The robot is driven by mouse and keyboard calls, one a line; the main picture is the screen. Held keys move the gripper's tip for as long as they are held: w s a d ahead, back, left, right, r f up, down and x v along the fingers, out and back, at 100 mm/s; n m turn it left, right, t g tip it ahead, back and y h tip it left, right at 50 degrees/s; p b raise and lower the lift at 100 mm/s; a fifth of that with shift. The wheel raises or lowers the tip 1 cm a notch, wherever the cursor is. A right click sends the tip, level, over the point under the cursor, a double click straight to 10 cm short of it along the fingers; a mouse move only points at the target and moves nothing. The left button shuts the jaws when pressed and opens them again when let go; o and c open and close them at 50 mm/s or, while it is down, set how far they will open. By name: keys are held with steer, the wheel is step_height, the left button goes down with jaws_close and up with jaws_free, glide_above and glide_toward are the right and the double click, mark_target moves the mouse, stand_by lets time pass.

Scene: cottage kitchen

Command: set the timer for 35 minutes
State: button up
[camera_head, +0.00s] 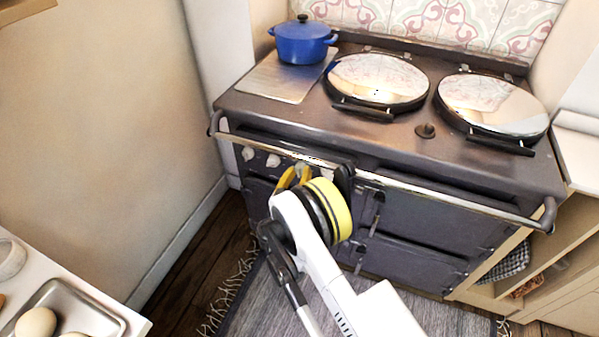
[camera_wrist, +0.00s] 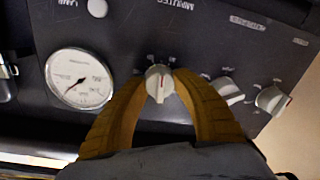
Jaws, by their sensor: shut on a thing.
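The timer knob (camera_wrist: 158,84) is a small white dial beside the lettering "MINUTES" on the dark stove panel, in the wrist view. The yellow fingers of my gripper (camera_wrist: 160,92) stand on both sides of it and are shut on it. A small red mark shows near the knob's top edge in that picture; the scale figures around it are too small to read. In the head view my gripper (camera_head: 295,174) is at the left part of the stove's front (camera_head: 400,222), under the rail. My wrist hides most of the timer knob there.
A round white gauge (camera_wrist: 79,78) and a white button (camera_wrist: 97,8) are left of the knob in the wrist view. Two more knobs (camera_wrist: 228,91) (camera_wrist: 273,98) sit close on the right. A metal rail (camera_head: 450,194) crosses above the panel. A blue pot (camera_head: 302,43) stands on top.

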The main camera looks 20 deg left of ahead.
steer(key=shift+d+m, duration=0.1)
steer(key=shift+m, duration=0.5)
steer(key=o, duration=1.2)
steer(key=shift+w, duration=0.1)
